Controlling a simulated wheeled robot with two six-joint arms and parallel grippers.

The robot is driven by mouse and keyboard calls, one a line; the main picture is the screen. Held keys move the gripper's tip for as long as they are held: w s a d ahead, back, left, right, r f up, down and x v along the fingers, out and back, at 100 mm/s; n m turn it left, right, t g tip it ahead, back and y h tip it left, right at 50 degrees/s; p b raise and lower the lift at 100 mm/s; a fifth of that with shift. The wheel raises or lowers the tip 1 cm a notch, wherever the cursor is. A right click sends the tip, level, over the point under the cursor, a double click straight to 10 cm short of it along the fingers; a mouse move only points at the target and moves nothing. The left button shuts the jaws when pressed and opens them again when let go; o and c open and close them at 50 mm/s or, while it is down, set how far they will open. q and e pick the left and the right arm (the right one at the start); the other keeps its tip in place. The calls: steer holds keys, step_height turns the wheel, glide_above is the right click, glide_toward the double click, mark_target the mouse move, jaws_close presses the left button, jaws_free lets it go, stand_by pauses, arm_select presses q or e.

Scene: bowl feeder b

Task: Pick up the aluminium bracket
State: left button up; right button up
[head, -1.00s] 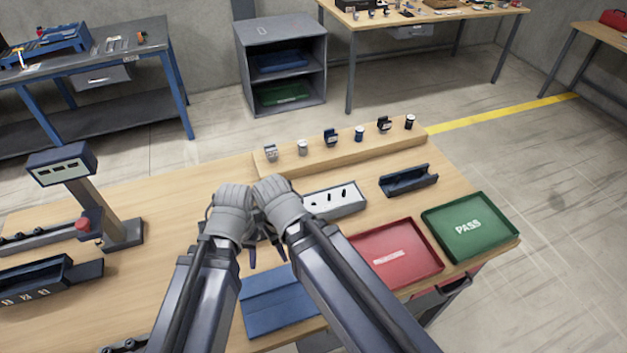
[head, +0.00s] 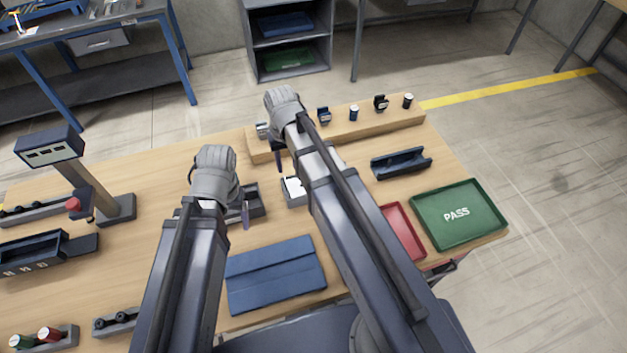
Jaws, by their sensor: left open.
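A small grey metal piece (head: 262,131), which looks like the aluminium bracket, stands at the left end of the raised wooden ledge (head: 400,124). My right arm reaches over the ledge beside it. The right gripper (head: 279,155) points down just right of and in front of the grey piece; one dark finger shows, and the jaw gap is hidden. I cannot tell if it touches anything. My left gripper (head: 245,213) is open, low over the table by a dark grey tray (head: 257,203), with its wrist hiding part of it.
Dark brackets and small cylinders stand further right on the ledge. A dark cradle (head: 401,163), a green PASS tray (head: 475,234) and a red tray (head: 405,235) lie right. A blue mat (head: 270,293) lies in front. A display stand (head: 85,188) is at left.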

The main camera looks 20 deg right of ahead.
arm_select(q)
steer(key=shift+f+b, duration=3.6)
steer(key=shift+f, duration=0.25)
arm_select(e)
steer(key=shift+s+a+f, duration=0.1)
steer(key=shift+a+f, duration=0.05)
steer(key=shift+f, duration=1.15)
steer(key=shift+s+a+f, duration=0.1)
steer(key=shift+a+f, duration=0.05)
steer(key=shift+f, duration=1.1)
steer(key=shift+s+a+f, duration=0.1)
steer(key=shift+a+f, duration=0.05)
steer(key=shift+f, duration=1.15)
arm_select(q)
steer(key=shift+r, duration=0.1)
arm_select(e)
steer(key=shift+w+r, duration=0.1)
steer(key=shift+c, duration=0.2)
jaws_close()
